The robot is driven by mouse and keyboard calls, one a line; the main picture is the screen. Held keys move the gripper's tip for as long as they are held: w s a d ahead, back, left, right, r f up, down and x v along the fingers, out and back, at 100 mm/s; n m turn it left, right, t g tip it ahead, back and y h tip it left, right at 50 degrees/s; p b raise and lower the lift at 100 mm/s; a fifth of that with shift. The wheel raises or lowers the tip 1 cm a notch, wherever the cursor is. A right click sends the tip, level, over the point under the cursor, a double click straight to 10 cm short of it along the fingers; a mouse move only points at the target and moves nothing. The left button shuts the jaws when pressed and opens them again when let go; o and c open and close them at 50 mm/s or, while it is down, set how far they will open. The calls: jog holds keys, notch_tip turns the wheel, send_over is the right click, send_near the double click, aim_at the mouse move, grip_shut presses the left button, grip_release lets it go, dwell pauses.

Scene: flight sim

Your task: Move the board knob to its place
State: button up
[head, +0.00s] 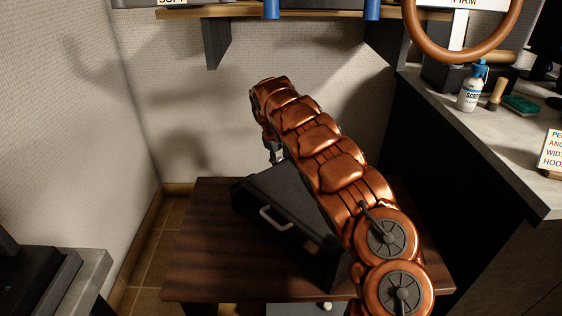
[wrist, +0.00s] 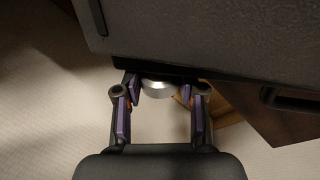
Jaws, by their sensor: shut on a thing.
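A silver round knob (wrist: 157,88) shows between my fingertips in the wrist view, close under the edge of a dark case (wrist: 200,40). I cannot tell whether it touches the case. My gripper (wrist: 166,94), with purple finger pads, is shut on this knob. In the head view my gripper (head: 275,154) is at the far side of the black case (head: 285,195), mostly hidden by my copper arm. The knob cannot be made out there.
A counter at the right (head: 490,130) holds a spray bottle (head: 470,92), a brush (head: 497,93) and a green sponge (head: 521,105). A wooden shelf (head: 330,13) hangs on the back wall. The table's left part is clear. Another surface (head: 75,285) stands at lower left.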

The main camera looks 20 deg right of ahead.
jog(key=shift+c, duration=1.2)
jog(key=shift+s+a+h+p, duration=0.1)
jog(key=shift+a+h+p, duration=0.05)
jog(key=shift+h+p, duration=0.35)
jog(key=shift+t+h+p, duration=0.3)
jog(key=shift+t+h, duration=0.1)
jog(key=shift+h, duration=0.3)
jog(key=shift+a+f+t+h+b, duration=0.1)
jog(key=shift+f+t+h+b, duration=0.15)
jog(key=shift+h, duration=0.4)
jog(key=shift+a+f+t+h+b, duration=0.1)
jog(key=shift+t+h+b, duration=0.2)
jog(key=shift+h, duration=0.35)
jog(key=shift+d+r+h+b, duration=0.1)
jog(key=shift+h+b, duration=0.4)
jog(key=shift+b, duration=0.1)
jog(key=shift+t, duration=0.25)
